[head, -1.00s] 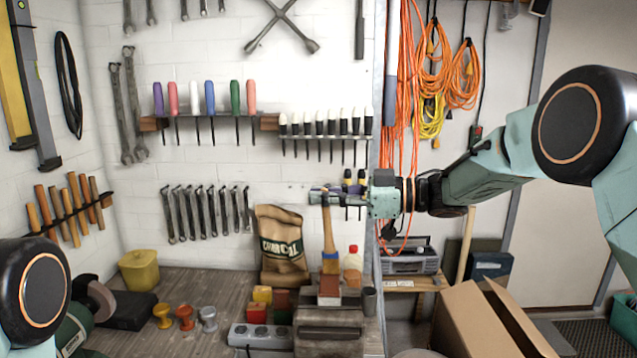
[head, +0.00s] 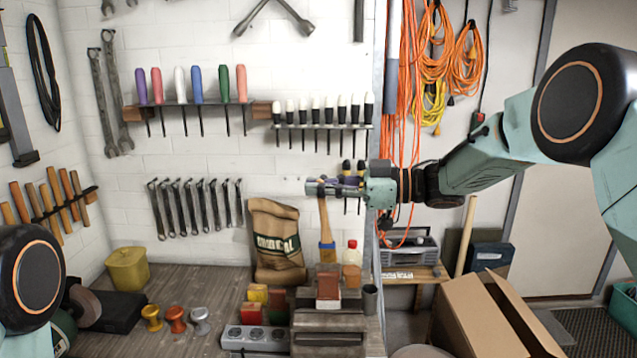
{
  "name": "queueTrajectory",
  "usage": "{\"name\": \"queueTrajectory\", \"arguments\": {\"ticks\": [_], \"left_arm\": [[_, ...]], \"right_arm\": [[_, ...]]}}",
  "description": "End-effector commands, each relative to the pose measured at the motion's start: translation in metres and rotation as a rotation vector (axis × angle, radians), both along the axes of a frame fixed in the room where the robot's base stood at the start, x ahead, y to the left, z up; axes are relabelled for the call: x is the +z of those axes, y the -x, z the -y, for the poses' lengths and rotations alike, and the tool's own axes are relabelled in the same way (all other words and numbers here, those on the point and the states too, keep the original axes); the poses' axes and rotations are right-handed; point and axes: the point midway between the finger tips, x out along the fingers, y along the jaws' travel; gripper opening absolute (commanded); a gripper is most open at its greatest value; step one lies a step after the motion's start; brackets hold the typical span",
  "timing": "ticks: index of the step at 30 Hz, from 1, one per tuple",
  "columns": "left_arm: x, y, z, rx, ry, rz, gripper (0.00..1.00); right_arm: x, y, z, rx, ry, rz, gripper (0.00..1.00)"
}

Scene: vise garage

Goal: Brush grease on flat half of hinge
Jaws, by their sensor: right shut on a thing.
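My right gripper (head: 322,188) reaches in from the right, shut on a brush (head: 325,223) with a wooden handle and a blue band. The brush hangs nearly upright, its lower end just above or in front of a reddish-brown block (head: 328,284). I cannot tell whether they touch. The block sits on a grey metal piece (head: 328,320), perhaps the vise, at the bench's front. I cannot make out the hinge or its flat half, nor surely a grease container. My left gripper is out of view; only a joint of my left arm shows at lower left.
Small coloured blocks (head: 266,304) and a grey box with round tops (head: 255,338) stand left of the metal piece. A charcoal bag (head: 275,242) and a red-capped bottle (head: 352,252) stand behind. A dark cup (head: 370,298) is at right. The bench (head: 190,280) has bare room at left.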

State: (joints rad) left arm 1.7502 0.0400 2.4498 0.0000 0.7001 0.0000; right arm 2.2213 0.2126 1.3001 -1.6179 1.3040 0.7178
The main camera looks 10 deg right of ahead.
Motion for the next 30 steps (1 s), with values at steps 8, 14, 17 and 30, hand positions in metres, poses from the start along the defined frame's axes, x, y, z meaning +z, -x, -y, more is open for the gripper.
{"name": "queueTrajectory", "arguments": {"ticks": [8,14,17,30], "left_arm": [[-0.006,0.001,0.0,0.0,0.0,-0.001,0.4],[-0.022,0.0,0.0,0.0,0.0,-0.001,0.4],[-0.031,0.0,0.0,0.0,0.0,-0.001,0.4],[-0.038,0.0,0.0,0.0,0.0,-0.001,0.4]], "right_arm": [[-0.027,0.0,-0.001,0.001,0.0,0.0,0.0],[-0.05,-0.001,-0.001,0.001,0.001,-0.001,0.0],[-0.06,-0.002,-0.001,0.001,0.0,-0.001,0.0],[-0.068,-0.003,-0.001,0.001,0.0,-0.001,0.0]]}}
